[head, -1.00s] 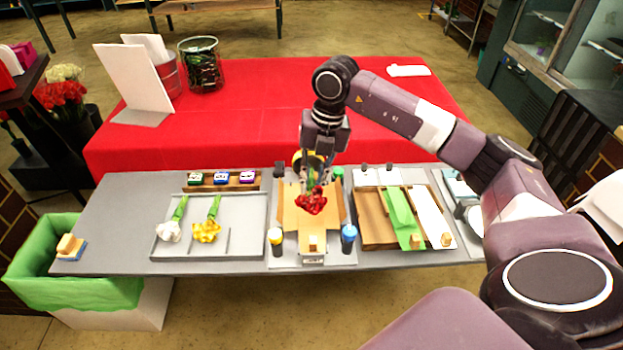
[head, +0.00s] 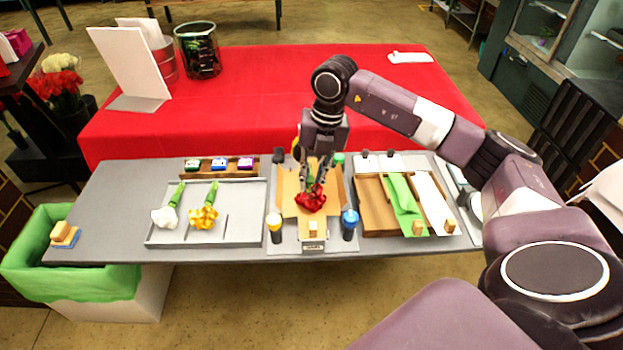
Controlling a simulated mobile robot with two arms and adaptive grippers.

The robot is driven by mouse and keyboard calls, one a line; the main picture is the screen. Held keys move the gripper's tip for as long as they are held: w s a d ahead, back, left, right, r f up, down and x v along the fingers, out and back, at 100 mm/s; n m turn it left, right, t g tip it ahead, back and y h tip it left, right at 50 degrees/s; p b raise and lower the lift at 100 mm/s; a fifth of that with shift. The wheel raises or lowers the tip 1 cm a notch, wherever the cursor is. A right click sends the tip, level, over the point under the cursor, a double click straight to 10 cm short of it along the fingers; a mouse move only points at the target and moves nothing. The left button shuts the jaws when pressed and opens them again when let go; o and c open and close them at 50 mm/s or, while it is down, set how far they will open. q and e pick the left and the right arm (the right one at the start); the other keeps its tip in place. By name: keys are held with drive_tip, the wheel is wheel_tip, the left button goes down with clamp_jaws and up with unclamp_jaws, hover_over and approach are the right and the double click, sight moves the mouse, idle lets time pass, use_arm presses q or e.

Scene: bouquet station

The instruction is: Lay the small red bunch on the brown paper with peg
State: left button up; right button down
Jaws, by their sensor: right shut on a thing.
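The small red bunch (head: 310,201) is over the brown paper (head: 291,208) at the middle of the grey table, blooms toward the front. My right gripper (head: 312,184) comes down from above and is shut on the bunch near its stems. The gripper hides most of the stems. I cannot tell whether the bunch touches the paper. A small wooden peg (head: 313,229) sits at the front end of the paper. My left gripper is not in view.
A grey tray (head: 250,236) at left holds a white and a yellow bunch. Bottles with yellow (head: 275,228) and blue (head: 349,225) tops flank the paper's front. A wooden tray (head: 374,206) with green paper (head: 402,206) is at right. A green-lined bin (head: 70,280) stands front left.

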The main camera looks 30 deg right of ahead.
drive_tip(key=shift+f, duration=0.3)
idle(0.6)
drive_tip(key=c, duration=1.8)
unclamp_jaws()
drive_tip(key=shift+o, duration=0.3)
drive_tip(key=o, duration=0.4)
drive_tip(key=shift+c, duration=0.2)
drive_tip(key=shift+r, duration=0.1)
drive_tip(key=shift+r+p, duration=2.5)
drive_tip(key=shift+r, duration=1)
